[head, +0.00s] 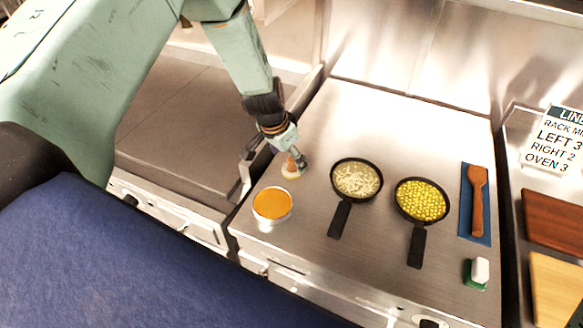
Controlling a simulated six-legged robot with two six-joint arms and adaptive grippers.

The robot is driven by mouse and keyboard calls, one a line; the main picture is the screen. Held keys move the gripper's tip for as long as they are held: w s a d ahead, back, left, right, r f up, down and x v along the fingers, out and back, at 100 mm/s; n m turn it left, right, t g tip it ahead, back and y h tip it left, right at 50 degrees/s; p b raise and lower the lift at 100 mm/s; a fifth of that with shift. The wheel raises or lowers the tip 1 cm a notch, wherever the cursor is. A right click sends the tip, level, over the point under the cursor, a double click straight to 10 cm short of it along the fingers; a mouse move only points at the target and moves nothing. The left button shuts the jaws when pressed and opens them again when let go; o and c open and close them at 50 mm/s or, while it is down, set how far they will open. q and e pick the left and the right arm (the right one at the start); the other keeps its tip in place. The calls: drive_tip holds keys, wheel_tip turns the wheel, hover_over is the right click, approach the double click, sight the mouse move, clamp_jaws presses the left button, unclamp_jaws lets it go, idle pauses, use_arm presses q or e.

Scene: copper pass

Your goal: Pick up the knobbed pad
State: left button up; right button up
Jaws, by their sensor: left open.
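A small green pad with a white block-shaped knob (479,271) sits at the right front of the steel counter, apart from my gripper. My left gripper (291,157) is open and points down over the left part of the counter. Just below its fingertips is a small pale piece with a tan top (291,169), partly hidden by the fingers. I cannot tell whether the fingers touch it. My right gripper is not in view.
A tin of orange sauce (272,205) stands in front of my left gripper. A pan of pale shreds (356,180) and a pan of yellow pieces (421,201) stand mid-counter. A wooden spoon (477,201) lies on a blue mat (467,228). Wooden boards (556,221) lie far right.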

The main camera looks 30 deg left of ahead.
sight(291, 160)
use_arm(q)
drive_tip(key=f, duration=0.1)
drive_tip(key=w+f, duration=0.1)
drive_tip(key=d+f, duration=0.1)
drive_tip(key=shift+w+f, duration=0.2)
drive_tip(key=shift+w, duration=0.2)
drive_tip(key=shift+s+a+r, duration=0.1)
drive_tip(key=shift+s+a, duration=0.2)
drive_tip(key=shift+c, duration=0.4)
drive_tip(key=shift+w+d, duration=0.25)
drive_tip(key=shift+w, duration=0.1)
drive_tip(key=c, duration=0.6)
drive_tip(key=shift+s+a, duration=0.25)
drive_tip(key=shift+s, duration=0.05)
drive_tip(key=c, duration=0.6)
drive_tip(key=shift+w+d, duration=0.1)
drive_tip(key=shift+w, duration=0.05)
drive_tip(key=shift+c, duration=0.3)
